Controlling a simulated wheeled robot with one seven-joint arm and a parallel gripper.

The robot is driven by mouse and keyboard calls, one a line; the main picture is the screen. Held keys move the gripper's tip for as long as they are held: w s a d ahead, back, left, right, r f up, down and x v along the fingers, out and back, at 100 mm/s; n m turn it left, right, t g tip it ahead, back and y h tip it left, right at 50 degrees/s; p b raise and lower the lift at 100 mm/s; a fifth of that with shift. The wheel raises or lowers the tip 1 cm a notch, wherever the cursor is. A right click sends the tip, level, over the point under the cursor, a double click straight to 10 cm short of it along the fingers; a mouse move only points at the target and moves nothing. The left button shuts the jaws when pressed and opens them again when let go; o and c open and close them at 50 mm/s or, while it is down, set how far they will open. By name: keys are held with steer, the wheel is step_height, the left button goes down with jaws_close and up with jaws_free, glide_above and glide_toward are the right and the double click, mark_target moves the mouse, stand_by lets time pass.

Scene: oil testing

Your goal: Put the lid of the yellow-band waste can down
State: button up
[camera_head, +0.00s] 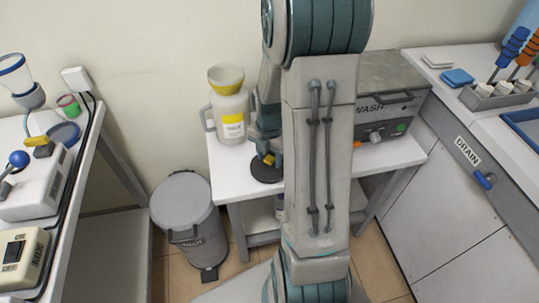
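The waste can (229,118) is a cream jug with a yellow band on its label and a side handle. It stands upright on the white bench, with a yellow funnel (226,79) in its mouth. A dark round lid (264,174) is to its right, flat at the bench top; I cannot tell whether it rests on the bench or hovers just over it. My gripper (269,160) points down directly over the lid, its yellow fingertips at the lid's middle. My arm hides part of the gripper and the lid's right side, so its grip is unclear.
A WASH machine (383,112) stands on the bench to the right, partly behind my arm. A grey lidded bin (188,218) stands on the floor at left. A DRAIN cabinet (450,190) is at right. Bare bench lies in front of the waste can.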

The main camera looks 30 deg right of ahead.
mark_target(269, 159)
steer(key=shift+r, duration=0.1)
step_height(269, 159, up, 11)
steer(key=p, duration=0.2)
steer(key=s+a+r+m+t, duration=0.1)
steer(key=s+a+r+m, duration=0.2)
steer(key=m, duration=0.9)
steer(key=s+a+r+m+t, duration=0.1)
steer(key=s+a+r+m, duration=0.3)
steer(key=s+a+m, duration=0.5)
steer(key=shift+a+r+m, duration=0.15)
steer(key=shift+r+m, duration=0.05)
steer(key=shift+m, duration=1.2)
steer(key=shift+r, duration=0.1)
